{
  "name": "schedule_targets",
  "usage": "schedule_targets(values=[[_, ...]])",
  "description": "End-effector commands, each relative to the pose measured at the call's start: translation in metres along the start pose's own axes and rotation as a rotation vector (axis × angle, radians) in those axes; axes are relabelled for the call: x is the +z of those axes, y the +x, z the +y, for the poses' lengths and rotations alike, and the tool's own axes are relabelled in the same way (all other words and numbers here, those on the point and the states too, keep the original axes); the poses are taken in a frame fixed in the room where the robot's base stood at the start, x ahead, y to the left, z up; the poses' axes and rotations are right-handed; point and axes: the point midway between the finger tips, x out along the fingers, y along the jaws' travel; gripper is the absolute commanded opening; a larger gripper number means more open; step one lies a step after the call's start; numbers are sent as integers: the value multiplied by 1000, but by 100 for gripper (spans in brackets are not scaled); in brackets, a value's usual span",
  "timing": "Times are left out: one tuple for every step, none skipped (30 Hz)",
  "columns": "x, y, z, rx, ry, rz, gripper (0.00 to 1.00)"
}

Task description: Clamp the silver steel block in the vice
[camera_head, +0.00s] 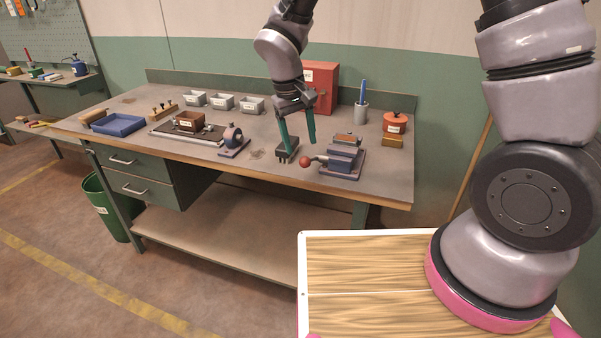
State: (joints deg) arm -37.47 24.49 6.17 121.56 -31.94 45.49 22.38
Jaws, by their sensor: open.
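The blue-grey vice (342,159) stands near the right end of the workbench, with a red ball on its handle pointing left. My gripper (300,145) hangs over the bench just left of the vice, its two green fingers apart. A dark grey block-like thing (286,153) lies on the bench at the left fingertip; I cannot tell whether they touch. I cannot make out a clearly silver block. A small brownish piece (347,138) shows at the back of the vice; whether it sits between the jaws is unclear.
On the workbench (220,164) are a round-bodied tool (233,138), a brown box (188,121), a blue tray (118,124) and several grey bins.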

Motion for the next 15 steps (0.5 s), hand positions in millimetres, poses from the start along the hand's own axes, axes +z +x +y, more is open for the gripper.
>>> schedule_targets(values=[[0,5,0,1,-2,-3,69],[0,9,0,1,-2,-3,69],[1,14,0,2,-1,-4,69],[1,19,0,1,-1,-4,69],[1,24,0,1,-1,-4,69],[1,32,0,1,-2,-4,69],[1,38,0,1,-1,-5,69],[1,44,0,1,-2,-4,69],[1,52,0,1,-1,-5,69],[1,58,0,1,0,-5,69],[1,64,0,1,0,-5,69],[1,71,0,1,0,-4,69],[1,76,0,1,0,-5,69],[1,80,0,0,-1,-4,69],[1,86,0,1,-1,-3,69]])
